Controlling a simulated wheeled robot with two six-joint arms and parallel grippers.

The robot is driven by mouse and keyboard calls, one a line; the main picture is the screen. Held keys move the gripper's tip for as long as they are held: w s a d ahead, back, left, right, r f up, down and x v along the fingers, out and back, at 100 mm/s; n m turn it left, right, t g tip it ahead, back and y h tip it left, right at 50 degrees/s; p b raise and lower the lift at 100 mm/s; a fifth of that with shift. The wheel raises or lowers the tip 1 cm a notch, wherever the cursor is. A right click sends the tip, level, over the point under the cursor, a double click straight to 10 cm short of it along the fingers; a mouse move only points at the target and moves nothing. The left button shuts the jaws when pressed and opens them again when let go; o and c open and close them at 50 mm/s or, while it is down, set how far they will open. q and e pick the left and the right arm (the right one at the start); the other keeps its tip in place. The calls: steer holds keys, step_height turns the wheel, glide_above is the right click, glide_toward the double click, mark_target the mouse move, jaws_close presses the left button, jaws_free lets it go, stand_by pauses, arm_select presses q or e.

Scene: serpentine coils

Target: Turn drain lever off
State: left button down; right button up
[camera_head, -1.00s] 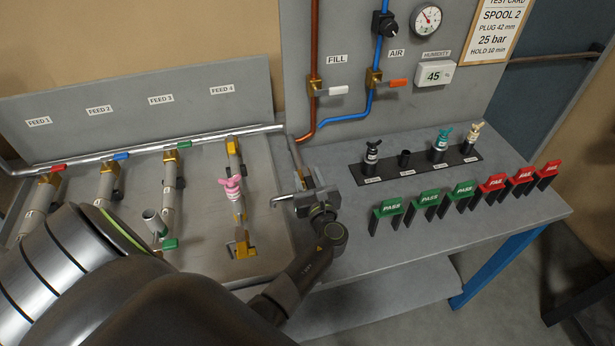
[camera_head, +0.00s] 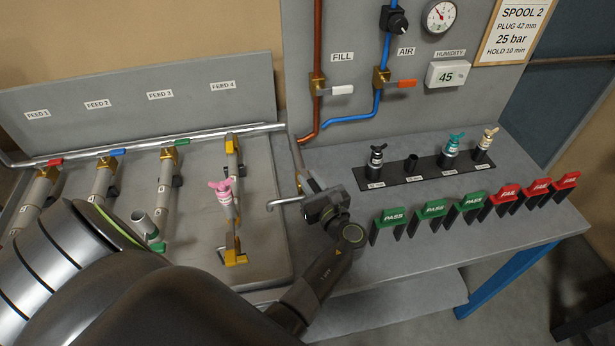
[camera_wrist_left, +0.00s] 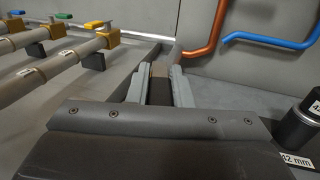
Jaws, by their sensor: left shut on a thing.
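My left gripper (camera_head: 312,190) is at the left end of the bench, beside the feed tray. It points away from me and is low over the surface. In the left wrist view its two fingers (camera_wrist_left: 158,85) stand close together, with a narrow brownish bar (camera_wrist_left: 160,90) between them. A thin brown bar with brass (camera_head: 298,160) shows just beyond the gripper in the head view. No drain label is readable, so I cannot tell for sure that this bar is the drain lever. A bent silver rod (camera_head: 285,201) lies just left of the gripper. My right gripper is out of view.
The feed tray (camera_head: 265,255) holds several pipes and a pink plug (camera_head: 224,190). The black plug rack (camera_head: 420,172) and green and red tags (camera_head: 433,208) stand to the right. FILL (camera_head: 341,89) and AIR (camera_head: 405,84) levers are on the panel behind.

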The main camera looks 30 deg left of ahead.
mark_target(312, 179)
arm_select(q)
steer(key=shift+w+f+n+g, duration=0.1)
steer(key=shift+w+n+g, duration=0.1)
steer(key=shift+n+g, duration=0.1)
steer(key=shift+d+n+g+y+b, duration=0.1)
steer(key=shift+n+g+y+b, duration=0.5)
steer(key=shift+g, duration=0.3)
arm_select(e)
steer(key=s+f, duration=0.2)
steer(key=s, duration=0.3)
arm_select(q)
steer(key=c, duration=1.3)
jaws_free()
steer(key=shift+w, duration=0.1)
steer(key=shift+r, duration=0.4)
step_height(312, 179, up, 10)
steer(key=p, duration=1)
steer(key=shift+f, duration=0.25)
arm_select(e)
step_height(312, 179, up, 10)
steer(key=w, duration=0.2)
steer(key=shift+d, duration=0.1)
